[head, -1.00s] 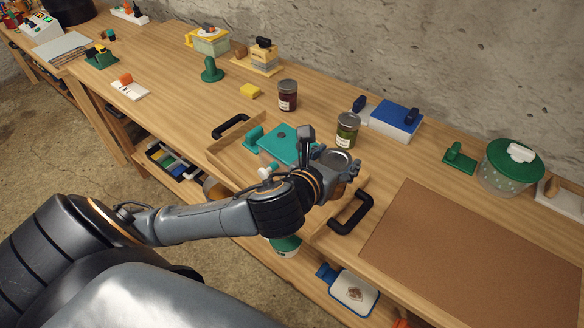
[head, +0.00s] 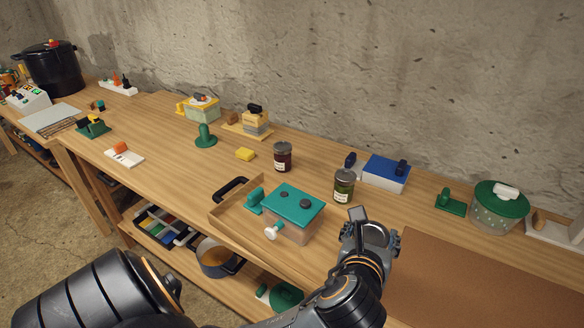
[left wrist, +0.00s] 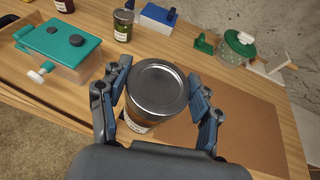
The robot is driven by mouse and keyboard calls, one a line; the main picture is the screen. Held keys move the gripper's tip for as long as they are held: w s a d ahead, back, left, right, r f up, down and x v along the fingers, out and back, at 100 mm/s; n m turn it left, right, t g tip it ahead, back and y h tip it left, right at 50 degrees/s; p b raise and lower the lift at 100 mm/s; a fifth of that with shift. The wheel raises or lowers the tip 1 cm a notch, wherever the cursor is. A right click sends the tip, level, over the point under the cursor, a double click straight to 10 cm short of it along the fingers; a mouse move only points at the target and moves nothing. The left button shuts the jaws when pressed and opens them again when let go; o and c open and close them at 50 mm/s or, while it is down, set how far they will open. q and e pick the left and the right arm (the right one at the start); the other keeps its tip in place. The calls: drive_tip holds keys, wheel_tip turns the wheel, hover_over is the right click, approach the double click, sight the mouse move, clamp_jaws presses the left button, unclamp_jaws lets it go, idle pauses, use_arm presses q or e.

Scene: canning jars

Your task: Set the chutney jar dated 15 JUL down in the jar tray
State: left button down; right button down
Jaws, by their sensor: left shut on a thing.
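My left gripper (head: 368,235) is shut on a jar (left wrist: 158,90) with a grey metal lid, which appears upright between the fingers in the left wrist view. Its label is only partly visible and I cannot read a date. In the head view my gripper mostly hides this jar. The wooden jar tray (head: 228,222) with a black handle (head: 231,188) lies left of my gripper; its right end is hidden by my arm. A teal-lidded box (head: 296,208) stands in it. The held jar is above the bench, near the tray's right end. My right gripper is out of view.
A green-filled jar (head: 344,187) and a dark red jar (head: 283,157) stand on the bench behind the tray. A blue-lidded box (head: 384,173) and a green-lidded tub (head: 497,208) stand further right. A brown mat (head: 470,285) covers the right front and looks clear.

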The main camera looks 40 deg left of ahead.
use_arm(q)
drive_tip(key=s+a+n+g+y, duration=0.2)
drive_tip(key=s+n+y, duration=0.1)
drive_tip(key=n+y, duration=0.1)
drive_tip(key=w+a+f+p, duration=0.2)
drive_tip(key=w+a+f, duration=0.7)
drive_tip(key=f, duration=0.4)
drive_tip(key=shift+w+a+f, duration=0.2)
drive_tip(key=shift+a+f, duration=0.1)
drive_tip(key=shift+a, duration=0.25)
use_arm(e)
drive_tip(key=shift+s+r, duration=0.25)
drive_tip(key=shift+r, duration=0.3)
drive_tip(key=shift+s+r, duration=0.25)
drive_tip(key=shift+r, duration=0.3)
use_arm(q)
drive_tip(key=shift+f, duration=0.2)
drive_tip(key=shift+c, duration=1.5)
unclamp_jaws()
